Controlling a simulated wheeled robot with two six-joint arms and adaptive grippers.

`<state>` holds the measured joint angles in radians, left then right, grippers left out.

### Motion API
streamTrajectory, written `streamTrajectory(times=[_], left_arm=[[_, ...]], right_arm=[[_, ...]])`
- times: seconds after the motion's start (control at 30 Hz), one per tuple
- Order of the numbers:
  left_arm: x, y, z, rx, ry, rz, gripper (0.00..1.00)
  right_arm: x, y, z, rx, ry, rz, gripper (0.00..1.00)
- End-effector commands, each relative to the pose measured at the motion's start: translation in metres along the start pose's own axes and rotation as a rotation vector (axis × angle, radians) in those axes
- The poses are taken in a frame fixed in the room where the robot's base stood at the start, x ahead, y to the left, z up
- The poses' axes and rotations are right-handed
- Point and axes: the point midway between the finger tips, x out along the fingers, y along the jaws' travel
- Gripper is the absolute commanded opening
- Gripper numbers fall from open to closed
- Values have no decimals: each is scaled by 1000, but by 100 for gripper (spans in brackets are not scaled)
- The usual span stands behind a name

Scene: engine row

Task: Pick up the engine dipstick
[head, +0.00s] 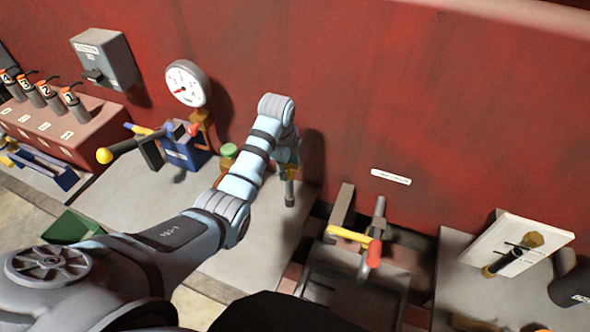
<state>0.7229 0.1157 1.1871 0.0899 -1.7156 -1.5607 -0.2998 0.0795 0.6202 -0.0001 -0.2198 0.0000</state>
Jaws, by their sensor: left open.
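My left arm reaches in from the lower left, and its gripper (288,162) points down close to the red wall. The gripper is open, and its fingers are partly hidden by the wrist. A small yellow-orange piece on a short grey upright stem (290,190) shows right at the fingertips. It may be the engine dipstick, but most of it is covered, and I cannot tell whether the fingers touch it. My right gripper is not in view.
A pressure gauge (188,83) and a green-capped fitting (228,150) stand left of the gripper. A black lever with a yellow knob (104,156) sticks out farther left. A red-and-yellow handle (350,236) and a tilted white board (505,245) are at right.

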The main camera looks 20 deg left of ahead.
Motion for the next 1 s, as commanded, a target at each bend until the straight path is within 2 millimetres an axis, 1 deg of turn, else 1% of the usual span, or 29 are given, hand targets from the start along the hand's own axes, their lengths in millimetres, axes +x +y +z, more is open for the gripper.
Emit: streamTrajectory(times=[0.17, 0.27, 0.4, 0.43, 0.77, 0.87, 1.0], left_arm=[[1, 1, 2, -4, -1, 0, 40], [0, 1, 3, -4, -1, 0, 26], [0, 1, 2, -4, -1, 0, 4], [0, 1, 2, -3, -1, 0, 0], [-2, -1, 0, 0, 0, -3, 0], [-8, -4, -2, 3, 1, -4, 0], [-26, -10, -6, 11, 3, -7, 0]], right_arm=[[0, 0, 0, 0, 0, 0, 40], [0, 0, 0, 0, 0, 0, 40], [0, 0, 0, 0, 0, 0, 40], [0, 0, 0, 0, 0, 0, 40], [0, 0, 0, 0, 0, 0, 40], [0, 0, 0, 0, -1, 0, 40], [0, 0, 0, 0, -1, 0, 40]])
